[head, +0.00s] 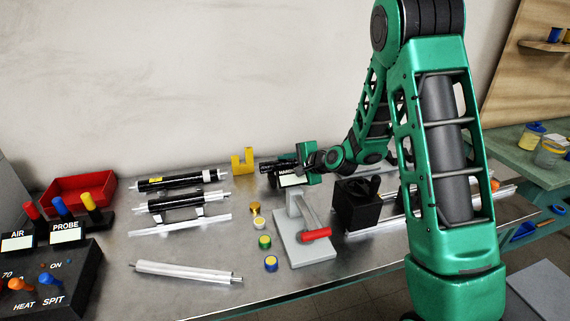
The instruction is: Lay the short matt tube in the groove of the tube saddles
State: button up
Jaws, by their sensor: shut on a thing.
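My gripper (300,166) is at the far middle of the bench, near the back wall, at the end of my green arm. It is shut on a short dark tube (275,165), which sticks out to the left of the jaws. The yellow tube saddles (242,161) stand on the bench just left of the tube, with an open groove between upright sides. The tube's left end is close to the saddles; I cannot tell whether it touches them or how high it is. The gripper hides the tube's right part.
Two longer black tubes (178,182) lie on supports at left, near a red tray (78,194). A silver roller (185,272) lies in front. A grey press with a red handle (316,234), small coloured pots (265,241) and a black block (357,205) stand nearer.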

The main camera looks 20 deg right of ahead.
jog(key=shift+f, duration=0.4)
dwell(0.4)
jog(key=o, duration=1.2)
jog(key=shift+c, duration=0.2)
